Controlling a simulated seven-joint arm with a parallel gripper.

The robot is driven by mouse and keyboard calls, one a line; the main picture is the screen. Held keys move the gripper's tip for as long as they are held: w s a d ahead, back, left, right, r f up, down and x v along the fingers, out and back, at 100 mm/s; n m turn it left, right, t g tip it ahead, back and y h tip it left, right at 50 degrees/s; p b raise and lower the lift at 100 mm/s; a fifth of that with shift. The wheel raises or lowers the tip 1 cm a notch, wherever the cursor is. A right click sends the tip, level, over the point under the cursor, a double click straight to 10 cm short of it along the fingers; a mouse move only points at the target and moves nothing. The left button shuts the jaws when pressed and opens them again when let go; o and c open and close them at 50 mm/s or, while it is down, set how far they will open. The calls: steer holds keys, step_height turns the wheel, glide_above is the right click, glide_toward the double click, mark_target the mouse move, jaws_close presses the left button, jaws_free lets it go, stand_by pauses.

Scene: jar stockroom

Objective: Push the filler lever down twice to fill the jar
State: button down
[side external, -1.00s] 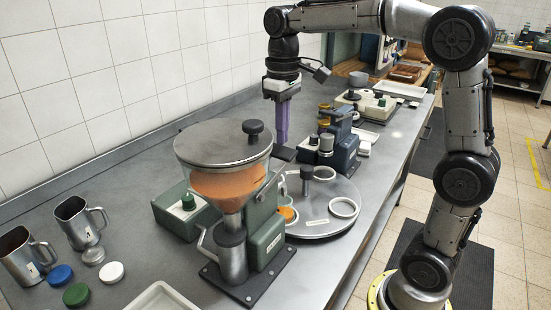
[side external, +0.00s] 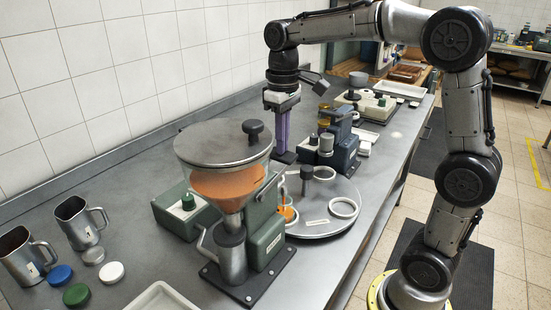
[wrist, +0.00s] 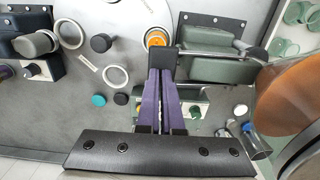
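The filler has a clear hopper (side external: 228,185) of orange filling, a green body (side external: 264,240) and a dark base plate. In the wrist view its green body (wrist: 215,70) is right of my fingers, with a grey bar, apparently the lever (wrist: 207,51), along it. The lever is hard to make out in the side view. The jar (side external: 287,214), with orange inside, stands beside the body, partly hidden; its round top (wrist: 156,38) shows from above. My gripper (side external: 281,152) has purple fingers pointing down, behind the filler in the side view.
A round turntable (side external: 322,222) holds white rings and a dark knob. A green control box (side external: 183,212) with a button stands left of the filler. Steel jugs (side external: 78,222) and several coloured lids (side external: 76,295) lie at left. A dark blue machine (side external: 338,140) stands behind.

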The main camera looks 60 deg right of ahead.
mark_target(283, 156)
steer(key=shift+d+f, duration=0.2)
steer(key=shift+f, duration=1.9)
steer(key=shift+r, duration=3.3)
step_height(283, 156, up, 5)
